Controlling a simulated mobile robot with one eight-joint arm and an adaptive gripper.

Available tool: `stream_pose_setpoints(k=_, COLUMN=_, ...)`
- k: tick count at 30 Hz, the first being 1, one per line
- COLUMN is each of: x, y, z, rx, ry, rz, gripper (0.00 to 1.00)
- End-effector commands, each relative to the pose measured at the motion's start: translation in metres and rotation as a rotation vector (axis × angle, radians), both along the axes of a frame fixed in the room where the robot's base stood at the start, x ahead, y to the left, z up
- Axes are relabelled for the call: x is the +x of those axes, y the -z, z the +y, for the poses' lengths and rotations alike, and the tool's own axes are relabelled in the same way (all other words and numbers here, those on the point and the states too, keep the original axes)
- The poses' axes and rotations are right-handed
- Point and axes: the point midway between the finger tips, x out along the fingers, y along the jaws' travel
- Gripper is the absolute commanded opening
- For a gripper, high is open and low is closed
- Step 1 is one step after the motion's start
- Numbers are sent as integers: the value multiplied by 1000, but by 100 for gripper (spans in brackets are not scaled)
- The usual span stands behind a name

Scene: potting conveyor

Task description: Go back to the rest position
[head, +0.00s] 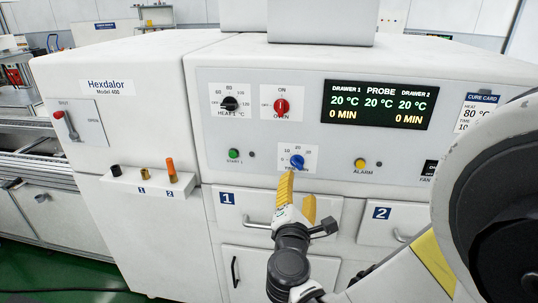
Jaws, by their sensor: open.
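My gripper (297,198) has yellow fingers and stands in front of the oven's control panel, just below the blue timer knob (297,162). One finger is near the knob's lower edge; I cannot tell whether it touches. The fingers are apart and I see nothing between them. Part of the label under the blue knob is hidden by the finger. My dark wrist is in front of the drawer 1 handle (258,224).
The white oven (120,210) has a red knob (281,107), a black heat knob (230,104), a green button (234,154) and a yellow alarm button (360,163). A small shelf (125,180) juts out left. Drawer 2 (375,232) is right. Green floor lies lower left.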

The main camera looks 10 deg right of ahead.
Motion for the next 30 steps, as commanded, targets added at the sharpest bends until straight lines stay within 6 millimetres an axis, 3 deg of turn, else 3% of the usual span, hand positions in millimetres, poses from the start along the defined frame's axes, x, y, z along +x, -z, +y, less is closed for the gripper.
stream_pose_setpoints(k=5, x=-20, y=10, z=-44, rx=401, ry=141, rz=45, gripper=59)
stream_pose_setpoints(k=9, x=-56, y=26, z=-71, rx=859, ry=323, rz=75, gripper=59)
stream_pose_setpoints(k=11, x=-76, y=33, z=-74, rx=1053, ry=407, rz=84, gripper=59)
stream_pose_setpoints(k=15, x=-124, y=45, z=-67, rx=1478, ry=609, rz=95, gripper=59)
stream_pose_setpoints(k=21, x=-174, y=48, z=-38, rx=1901, ry=829, rz=106, gripper=59)
stream_pose_setpoints(k=25, x=-187, y=46, z=-25, rx=2020, ry=893, rz=114, gripper=59)
stream_pose_setpoints(k=30, x=-189, y=45, z=-22, rx=2047, ry=908, rz=116, gripper=59)
